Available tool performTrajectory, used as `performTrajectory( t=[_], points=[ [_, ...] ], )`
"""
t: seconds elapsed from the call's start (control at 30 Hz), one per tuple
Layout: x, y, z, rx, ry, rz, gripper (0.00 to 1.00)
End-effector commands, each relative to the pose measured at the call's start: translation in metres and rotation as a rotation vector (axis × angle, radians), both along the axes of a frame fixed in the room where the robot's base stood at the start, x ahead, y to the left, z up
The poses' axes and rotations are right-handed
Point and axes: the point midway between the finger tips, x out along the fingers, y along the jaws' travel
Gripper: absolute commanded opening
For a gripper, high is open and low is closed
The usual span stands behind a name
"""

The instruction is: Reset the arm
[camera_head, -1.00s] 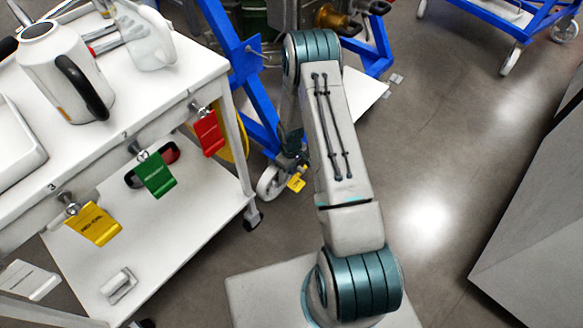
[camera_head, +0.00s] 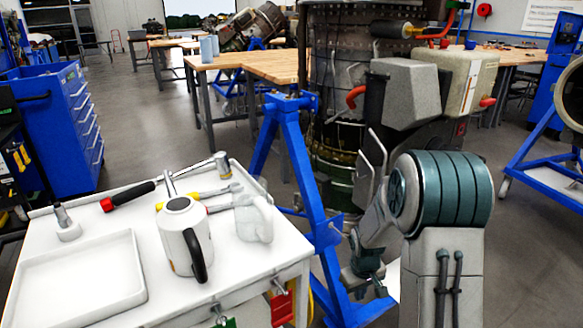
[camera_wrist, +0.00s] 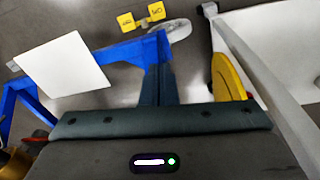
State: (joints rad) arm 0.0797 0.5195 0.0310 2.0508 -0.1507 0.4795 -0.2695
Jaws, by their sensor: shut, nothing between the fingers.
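My arm rises at the right of the head view, bent at a teal-ringed elbow. My gripper (camera_head: 366,284) is small and partly hidden there. In the wrist view my gripper (camera_wrist: 161,82) points at the floor and the blue stand's beams. Its dark fingers are together, and I see nothing held.
The cart's top holds a white jug (camera_head: 184,238), a clear pitcher (camera_head: 256,220), a tray (camera_head: 75,275) and tools. An engine (camera_head: 340,70) stands close behind my arm. A blue cabinet (camera_head: 58,125) is at left.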

Motion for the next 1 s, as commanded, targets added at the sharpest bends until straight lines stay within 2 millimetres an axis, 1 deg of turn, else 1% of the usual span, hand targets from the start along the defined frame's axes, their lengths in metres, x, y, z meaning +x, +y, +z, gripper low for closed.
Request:
performTrajectory(
  t=[0.03, 0.07, 0.1, 0.17, 0.2, 0.27, 0.3, 0.37, 0.4, 0.47, 0.5, 0.57, 0.6, 0.7, 0.8, 0.9, 1.0],
  points=[
    [-0.006, 0.002, 0.038, 0.000, -0.015, -0.016, 0.00],
    [-0.011, 0.003, 0.053, 0.001, -0.021, -0.028, 0.00],
    [-0.017, 0.004, 0.072, 0.001, -0.027, -0.044, 0.00],
    [-0.028, 0.006, 0.101, 0.004, -0.038, -0.065, 0.00],
    [-0.035, 0.007, 0.119, 0.005, -0.045, -0.080, 0.00],
    [-0.046, 0.010, 0.146, 0.009, -0.055, -0.102, 0.00],
    [-0.055, 0.011, 0.163, 0.013, -0.062, -0.118, 0.00],
    [-0.068, 0.014, 0.188, 0.017, -0.073, -0.138, 0.00],
    [-0.077, 0.015, 0.205, 0.021, -0.079, -0.154, 0.00],
    [-0.091, 0.017, 0.228, 0.028, -0.089, -0.175, 0.00],
    [-0.100, 0.019, 0.243, 0.033, -0.097, -0.190, 0.00],
    [-0.115, 0.021, 0.264, 0.040, -0.106, -0.210, 0.00],
    [-0.125, 0.022, 0.278, 0.046, -0.113, -0.224, 0.00],
    [-0.150, 0.026, 0.310, 0.062, -0.129, -0.259, 0.00],
    [-0.176, 0.030, 0.336, 0.078, -0.142, -0.290, 0.00],
    [-0.197, 0.033, 0.355, 0.095, -0.153, -0.317, 0.00],
    [-0.213, 0.035, 0.367, 0.107, -0.160, -0.337, 0.00]
  ],
)
